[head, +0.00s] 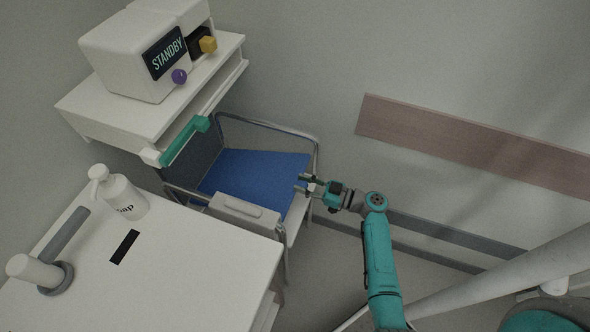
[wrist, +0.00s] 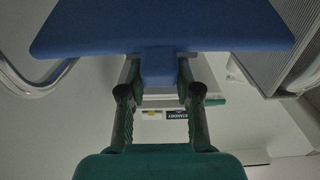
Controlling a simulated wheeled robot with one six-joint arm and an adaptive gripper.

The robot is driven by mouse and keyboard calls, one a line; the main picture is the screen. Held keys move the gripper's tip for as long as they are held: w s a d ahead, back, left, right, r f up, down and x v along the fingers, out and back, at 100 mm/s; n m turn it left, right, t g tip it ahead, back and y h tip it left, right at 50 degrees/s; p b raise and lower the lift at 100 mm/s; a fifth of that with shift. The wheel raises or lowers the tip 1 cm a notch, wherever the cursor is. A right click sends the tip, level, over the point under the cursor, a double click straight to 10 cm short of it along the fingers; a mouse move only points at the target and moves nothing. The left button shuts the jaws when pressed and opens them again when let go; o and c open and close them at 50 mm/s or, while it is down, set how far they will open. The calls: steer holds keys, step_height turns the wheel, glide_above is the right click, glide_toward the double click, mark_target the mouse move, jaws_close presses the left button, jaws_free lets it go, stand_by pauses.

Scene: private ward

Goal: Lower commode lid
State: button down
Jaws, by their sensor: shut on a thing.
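The commode is a metal-framed chair (head: 270,125) by the wall in the head view. Its blue lid (head: 250,172) shows as a broad flat panel between the frame's sides; its exact tilt is hard to tell. In the wrist view the blue lid (wrist: 160,28) fills the top, with a small blue tab (wrist: 158,68) sticking out from its edge. My gripper (head: 304,186) is at the lid's right edge in the head view. In the wrist view its fingers (wrist: 158,88) are shut on the tab, one on each side. The tab's contact faces are partly hidden.
A white cabinet (head: 190,265) with a soap bottle (head: 124,195) stands at front left. A shelf (head: 125,115) with a STANDBY device (head: 130,60) and a teal handle (head: 184,140) is beyond. A wall rail (head: 470,145) runs right. Floor near my arm looks open.

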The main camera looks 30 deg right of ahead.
step_height(320, 180, down, 16)
steer(key=s+d+t+y, duration=0.1)
steer(key=s, duration=0.1)
steer(key=shift+s+d+r, duration=0.15)
steer(key=shift+s+r, duration=0.1)
steer(key=shift+s, duration=0.1)
stand_by(0.4)
steer(key=c, duration=0.8)
jaws_free()
steer(key=shift+d, duration=0.1)
steer(key=d+r+v, duration=0.1)
steer(key=v, duration=1)
